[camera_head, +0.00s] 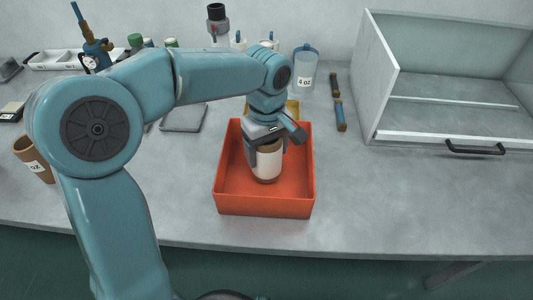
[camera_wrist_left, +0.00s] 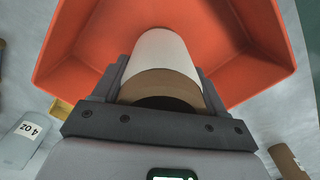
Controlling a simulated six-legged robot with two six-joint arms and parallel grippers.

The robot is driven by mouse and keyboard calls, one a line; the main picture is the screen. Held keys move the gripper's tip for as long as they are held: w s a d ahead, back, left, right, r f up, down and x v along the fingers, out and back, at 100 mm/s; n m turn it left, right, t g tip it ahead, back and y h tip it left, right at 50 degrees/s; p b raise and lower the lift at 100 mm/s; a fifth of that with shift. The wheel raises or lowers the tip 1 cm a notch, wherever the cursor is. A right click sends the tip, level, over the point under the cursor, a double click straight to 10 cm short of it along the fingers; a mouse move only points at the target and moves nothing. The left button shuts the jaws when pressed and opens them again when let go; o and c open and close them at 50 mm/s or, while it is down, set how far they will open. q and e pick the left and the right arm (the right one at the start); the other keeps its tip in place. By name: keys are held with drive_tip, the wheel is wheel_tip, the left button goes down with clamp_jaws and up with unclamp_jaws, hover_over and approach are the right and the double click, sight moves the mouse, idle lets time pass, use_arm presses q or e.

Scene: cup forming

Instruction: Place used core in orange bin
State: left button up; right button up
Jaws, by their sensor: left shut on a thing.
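The orange bin (camera_head: 265,207) stands near the front edge of the bench, and its walls also show in the left wrist view (camera_wrist_left: 240,75). My left gripper (camera_head: 262,148) points down over the bin and is shut on the used core (camera_head: 266,166). The core is a white cylinder with brown ends, held upright inside the bin's outline. In the left wrist view the core (camera_wrist_left: 163,55) sits between the two dark fingers (camera_wrist_left: 160,90). I cannot tell whether its lower end touches the bin floor. My right gripper is not in view.
A white open cabinet (camera_head: 440,135) with a black handle stands at the right. The front right bench is clear.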

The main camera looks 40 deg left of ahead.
use_arm(q)
drive_tip(key=shift+f, duration=0.6)
drive_tip(key=o, duration=1.1)
drive_tip(key=shift+f, duration=0.1)
drive_tip(key=shift+r, duration=0.3)
wheel_tip(320, 180, up, 12)
drive_tip(key=shift+f+p, duration=0.1)
drive_tip(key=shift+p, duration=0.95)
